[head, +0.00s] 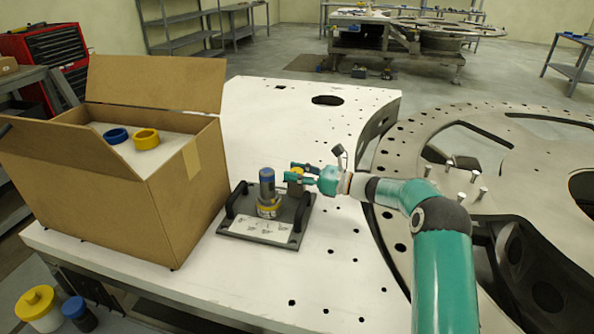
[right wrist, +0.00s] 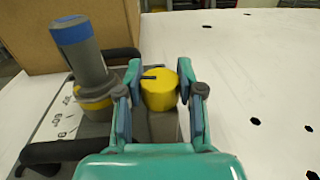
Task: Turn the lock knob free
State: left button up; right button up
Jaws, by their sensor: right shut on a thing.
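In the head view the knob is mostly hidden by the fingers. It belongs to a dark fixture plate (head: 284,233) with two black handles and a white printed label (head: 262,229). A grey post with a blue cap (head: 267,188) stands upright on a yellow ring beside the knob. My left gripper is not in view.
The white plate (head: 340,255) has holes and is clear right of the fixture. A large round metal ring (head: 500,120) lies farther right.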

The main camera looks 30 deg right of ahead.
jog(key=o, duration=1.2)
jog(key=shift+c, duration=0.2)
jog(key=v, duration=1.2)
